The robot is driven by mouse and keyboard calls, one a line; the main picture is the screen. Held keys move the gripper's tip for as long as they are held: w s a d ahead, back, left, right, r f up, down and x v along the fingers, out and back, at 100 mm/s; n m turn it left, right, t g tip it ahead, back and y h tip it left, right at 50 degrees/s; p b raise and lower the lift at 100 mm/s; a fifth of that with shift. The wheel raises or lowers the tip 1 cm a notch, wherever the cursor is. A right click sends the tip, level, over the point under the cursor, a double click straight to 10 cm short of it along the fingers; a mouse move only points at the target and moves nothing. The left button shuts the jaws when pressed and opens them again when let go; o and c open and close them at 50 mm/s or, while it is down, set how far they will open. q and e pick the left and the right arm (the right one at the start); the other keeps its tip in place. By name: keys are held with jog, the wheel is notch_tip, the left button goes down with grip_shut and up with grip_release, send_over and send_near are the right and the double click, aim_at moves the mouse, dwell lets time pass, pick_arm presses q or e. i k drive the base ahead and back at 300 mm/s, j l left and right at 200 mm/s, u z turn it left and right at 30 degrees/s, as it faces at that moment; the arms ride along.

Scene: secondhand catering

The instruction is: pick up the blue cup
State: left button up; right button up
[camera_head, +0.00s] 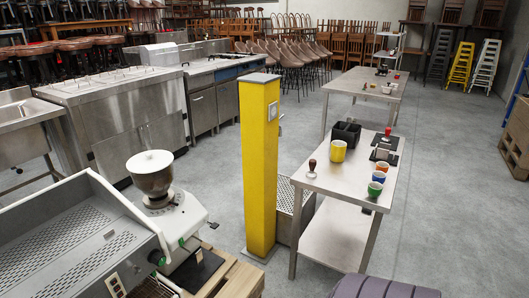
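Several small coloured cups stand near the right edge of the near steel table (329,181). One small cup (382,167) there shows blue and orange tones; it is too small to tell its exact colours, and I cannot be sure it is the blue cup. A larger yellow cup (338,151) stands further left. Neither of my grippers is in view.
A yellow post (258,165) stands left of the table. A dark box (346,134) and a tamper (312,168) are on the table. A coffee grinder (153,178) and a purple-grey padded thing (385,289) are in front. Open floor (450,200) lies to the right.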

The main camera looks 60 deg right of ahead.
aim_at(379, 178)
jog(key=z, duration=2.7)
jog(key=i+z, duration=0.35)
jog(key=i, duration=0.5)
